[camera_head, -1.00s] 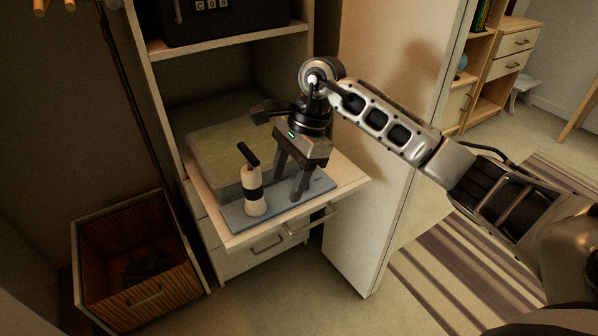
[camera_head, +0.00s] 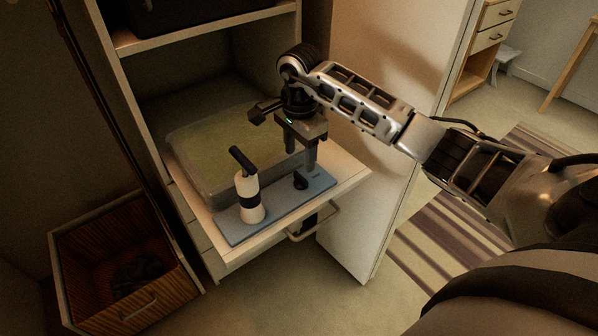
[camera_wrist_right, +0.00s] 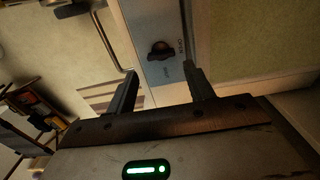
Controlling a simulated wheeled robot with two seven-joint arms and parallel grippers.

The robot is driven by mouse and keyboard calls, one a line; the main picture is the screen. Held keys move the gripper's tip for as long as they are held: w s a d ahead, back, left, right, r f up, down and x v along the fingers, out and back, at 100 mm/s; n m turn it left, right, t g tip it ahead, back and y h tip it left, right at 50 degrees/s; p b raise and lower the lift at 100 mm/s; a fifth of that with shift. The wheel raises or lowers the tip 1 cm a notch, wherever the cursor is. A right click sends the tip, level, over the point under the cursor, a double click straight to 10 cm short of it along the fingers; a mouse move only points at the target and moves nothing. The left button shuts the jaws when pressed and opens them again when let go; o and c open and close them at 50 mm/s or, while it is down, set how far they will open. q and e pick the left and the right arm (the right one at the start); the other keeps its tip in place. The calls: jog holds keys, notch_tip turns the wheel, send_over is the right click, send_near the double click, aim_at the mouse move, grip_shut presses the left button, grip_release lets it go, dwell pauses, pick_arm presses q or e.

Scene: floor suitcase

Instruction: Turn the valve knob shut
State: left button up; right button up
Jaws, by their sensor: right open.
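The valve knob (camera_head: 301,180) is a small black knob on the right part of a blue-grey plate (camera_head: 270,220). It also shows in the right wrist view (camera_wrist_right: 162,50), beside small lettering; one word reads like OPEN, and the knob's long side runs roughly towards it. My right gripper (camera_head: 301,160) is open and empty, pointing down close to the knob. In the wrist view its two fingers (camera_wrist_right: 161,88) stand apart, with the knob beyond the gap between their tips, not touched. My left gripper is not in view.
A cream pump (camera_head: 249,195) with a black handle stands on the plate's left part. An open wooden drawer (camera_head: 75,262) is at lower left. A white door (camera_head: 345,235) stands right.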

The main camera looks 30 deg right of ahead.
aim_at(299, 177)
notch_tip(299, 177, down, 7)
jog(key=shift+r, duration=0.1)
dwell(0.3)
jog(key=c, duration=0.7)
